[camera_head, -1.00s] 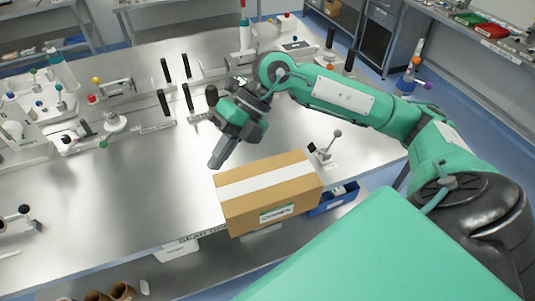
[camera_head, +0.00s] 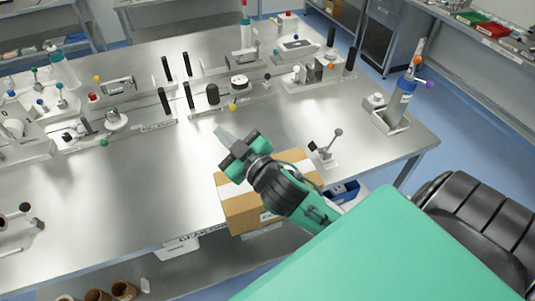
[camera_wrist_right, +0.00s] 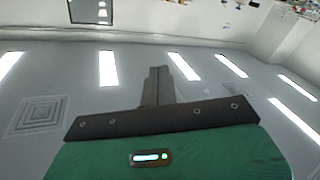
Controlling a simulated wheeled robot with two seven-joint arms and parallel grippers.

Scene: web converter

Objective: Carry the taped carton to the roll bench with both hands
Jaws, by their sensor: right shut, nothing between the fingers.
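The taped carton (camera_head: 240,212) is a brown box with a white tape strip, at the front edge of the metal bench (camera_head: 130,205). My right arm and gripper cover much of its top and right side. My right gripper (camera_head: 222,134) is shut and empty, above and behind the carton in the head view; I cannot tell whether the arm touches the box. In the right wrist view its closed fingers (camera_wrist_right: 158,85) point at the ceiling and wall, with no carton in sight. My left gripper is not in view.
A small lever fixture (camera_head: 325,150) stands right of the carton, with a blue bin (camera_head: 345,190) below it. A bottle in a stand (camera_head: 398,105) is at the bench's right end. Several fixtures line the back; the bench's middle left is clear.

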